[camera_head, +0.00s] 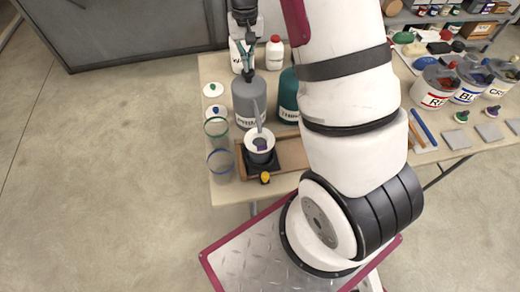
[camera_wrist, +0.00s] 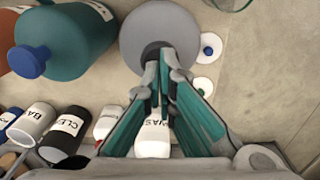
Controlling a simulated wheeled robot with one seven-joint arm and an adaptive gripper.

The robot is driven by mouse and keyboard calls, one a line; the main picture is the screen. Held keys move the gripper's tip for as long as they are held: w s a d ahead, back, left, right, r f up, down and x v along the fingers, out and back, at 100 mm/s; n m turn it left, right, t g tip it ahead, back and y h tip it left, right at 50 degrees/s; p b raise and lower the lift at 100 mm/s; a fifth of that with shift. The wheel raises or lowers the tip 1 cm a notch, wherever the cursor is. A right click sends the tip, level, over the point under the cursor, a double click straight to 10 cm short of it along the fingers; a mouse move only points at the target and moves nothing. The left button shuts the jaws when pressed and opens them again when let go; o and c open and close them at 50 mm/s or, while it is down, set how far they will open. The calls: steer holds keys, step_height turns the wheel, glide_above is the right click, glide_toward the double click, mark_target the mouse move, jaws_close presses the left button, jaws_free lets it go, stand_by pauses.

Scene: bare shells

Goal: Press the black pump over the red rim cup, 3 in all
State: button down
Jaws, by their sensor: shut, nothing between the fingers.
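A grey bottle (camera_head: 248,98) with a partly readable label stands on the table in the head view. From above, in the wrist view, it is a grey round body (camera_wrist: 135,35) with a dark pump or neck at its middle (camera_wrist: 152,47). My gripper (camera_head: 247,48) is shut and empty, its tips pointing down over the bottle's top; in the wrist view the tips (camera_wrist: 162,62) overlap the dark part. I cannot tell whether they touch it. Clear cups with a green rim (camera_head: 216,130) and a blue rim (camera_head: 221,165) stand in front. I see no red rim cup.
A green bottle (camera_head: 288,97) stands right of the grey one. A white cup with a stick (camera_head: 259,140) sits on a black device. White bottles stand behind. Small lids (camera_head: 213,89) lie left; labelled cans (camera_head: 433,88) stand right. My arm covers the table's middle.

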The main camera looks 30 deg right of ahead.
steer(key=shift+f+b, duration=0.4)
steer(key=shift+f, duration=1.15)
steer(key=shift+r, duration=0.15)
steer(key=shift+r+p, duration=0.5)
steer(key=shift+r, duration=1.2)
step_height(320, 180, up, 6)
steer(key=p, duration=0.1)
